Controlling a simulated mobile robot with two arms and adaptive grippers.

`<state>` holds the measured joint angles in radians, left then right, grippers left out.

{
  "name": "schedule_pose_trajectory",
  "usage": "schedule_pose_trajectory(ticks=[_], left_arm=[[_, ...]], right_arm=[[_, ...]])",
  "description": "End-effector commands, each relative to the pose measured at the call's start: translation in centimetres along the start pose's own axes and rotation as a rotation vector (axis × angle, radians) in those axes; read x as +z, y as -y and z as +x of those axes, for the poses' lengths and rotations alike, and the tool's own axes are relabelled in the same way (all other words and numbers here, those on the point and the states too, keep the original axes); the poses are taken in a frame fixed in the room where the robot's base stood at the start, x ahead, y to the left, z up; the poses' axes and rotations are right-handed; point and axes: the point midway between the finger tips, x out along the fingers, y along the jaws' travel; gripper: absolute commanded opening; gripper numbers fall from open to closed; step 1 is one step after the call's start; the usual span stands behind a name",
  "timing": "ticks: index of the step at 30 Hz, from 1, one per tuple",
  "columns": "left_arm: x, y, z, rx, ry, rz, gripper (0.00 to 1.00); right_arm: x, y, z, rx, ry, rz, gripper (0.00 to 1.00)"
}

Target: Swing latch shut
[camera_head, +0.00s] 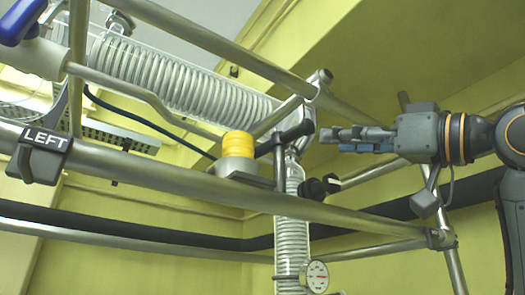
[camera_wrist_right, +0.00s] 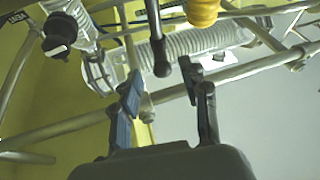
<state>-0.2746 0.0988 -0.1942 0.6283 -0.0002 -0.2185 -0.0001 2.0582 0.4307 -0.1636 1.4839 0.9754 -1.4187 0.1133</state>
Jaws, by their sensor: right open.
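A dark latch handle (camera_head: 297,132) sits on the steel frame beside the glass column, just right of the yellow cap. In the right wrist view a dark rod with a rounded end (camera_wrist_right: 156,42), which looks like the same handle, points down toward the space between my fingers. My right gripper (camera_head: 328,140) reaches in from the right, with its fingertips close to the handle's right end. In the wrist view its fingers (camera_wrist_right: 160,82) are spread apart with nothing gripped; contact with the handle cannot be told. My left gripper is not in view.
A coiled glass condenser (camera_head: 180,82) runs above, and a vertical glass column (camera_head: 291,235) stands below with a gauge (camera_head: 315,276). A yellow cap (camera_head: 238,145) sits beside the handle. A steel rail (camera_head: 200,188) crosses in front, with a black LEFT tag (camera_head: 40,152).

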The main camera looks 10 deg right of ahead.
Motion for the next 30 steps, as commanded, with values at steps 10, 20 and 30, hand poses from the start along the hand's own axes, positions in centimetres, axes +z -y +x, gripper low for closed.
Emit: schedule_pose_trajectory(ticks=[10, 20, 30], left_arm=[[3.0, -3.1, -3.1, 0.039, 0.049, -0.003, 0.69], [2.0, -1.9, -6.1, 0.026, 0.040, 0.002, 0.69], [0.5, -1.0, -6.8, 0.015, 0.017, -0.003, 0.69]], right_arm=[[-0.7, 0.0, 5.2, -0.003, -0.002, 0.002, 0.45], [-0.6, 0.0, 11.6, -0.001, -0.002, 0.001, 0.45], [-0.3, 0.0, 13.6, 0.001, -0.005, -0.001, 0.45]])
